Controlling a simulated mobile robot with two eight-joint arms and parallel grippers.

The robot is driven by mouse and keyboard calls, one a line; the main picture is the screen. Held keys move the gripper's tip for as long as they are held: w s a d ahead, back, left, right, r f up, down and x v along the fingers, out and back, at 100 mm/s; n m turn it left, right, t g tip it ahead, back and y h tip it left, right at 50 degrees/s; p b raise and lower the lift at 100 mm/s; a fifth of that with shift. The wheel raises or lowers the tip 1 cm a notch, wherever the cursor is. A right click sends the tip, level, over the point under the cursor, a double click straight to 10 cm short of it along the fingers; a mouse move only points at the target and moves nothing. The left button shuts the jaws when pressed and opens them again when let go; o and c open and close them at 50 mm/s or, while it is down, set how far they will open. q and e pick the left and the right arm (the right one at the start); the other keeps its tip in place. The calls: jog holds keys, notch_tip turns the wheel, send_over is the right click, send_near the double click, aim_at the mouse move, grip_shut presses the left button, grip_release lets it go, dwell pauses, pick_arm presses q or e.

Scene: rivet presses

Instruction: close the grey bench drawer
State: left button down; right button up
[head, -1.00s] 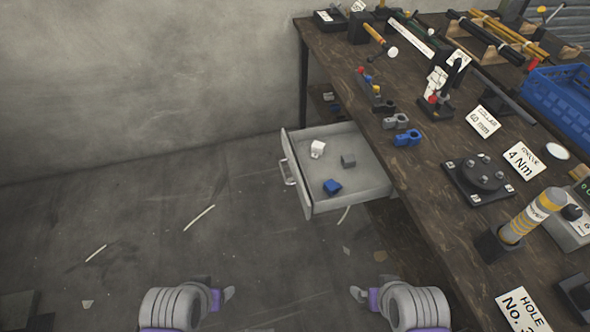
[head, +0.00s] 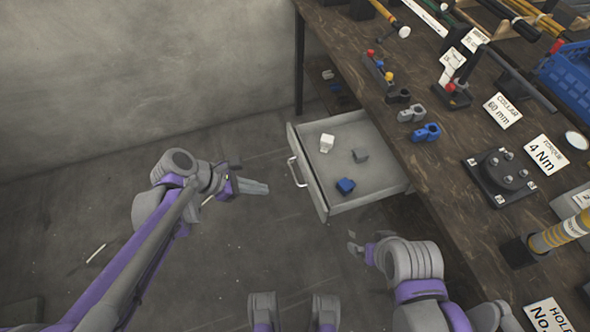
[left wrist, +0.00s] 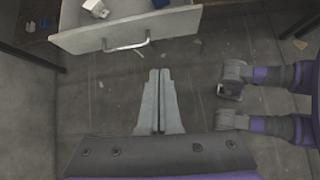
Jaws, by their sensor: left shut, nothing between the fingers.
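The grey bench drawer (head: 309,178) is pulled out from under the wooden bench. Its metal bar handle (head: 297,172) is on the front panel, facing left. In it lie a white block (head: 327,143), a grey block (head: 360,156) and a blue block (head: 345,186). My left gripper (head: 266,187) is shut and empty, just left of the handle and apart from it. In the left wrist view the shut fingers (left wrist: 160,74) point toward the drawer front (left wrist: 125,33) and handle (left wrist: 126,46), with a gap between. My right gripper (head: 353,241) is below the drawer in the picture, its jaws unclear.
The bench top (head: 440,180) carries blue clamps (head: 426,132), a black fixture (head: 497,170), a yellow-striped post (head: 560,235), label cards and a blue crate (head: 568,75). The floor left of the drawer is clear apart from small scraps.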

pick_arm(q)
jog(key=b, duration=0.2)
send_near(311, 189)
notch_tip(311, 189, down, 4)
jog(key=d, duration=0.2)
jog(key=shift+w+d+n, duration=0.4)
jog(key=shift+w+d, duration=0.2)
jog(key=shift+d, duration=0.25)
jog(key=w+d, duration=0.2)
jog(key=d, duration=0.6)
jog(key=w+d, duration=0.3)
jog(key=d, duration=0.5)
jog(key=w+d, duration=0.3)
jog(key=d, duration=0.6)
jog(key=shift+b, duration=0.3)
jog(key=shift+w+d, duration=0.1)
jog(key=shift+d, duration=0.1)
jog(key=shift+r+h, duration=0.1)
jog(key=shift+h, duration=0.2)
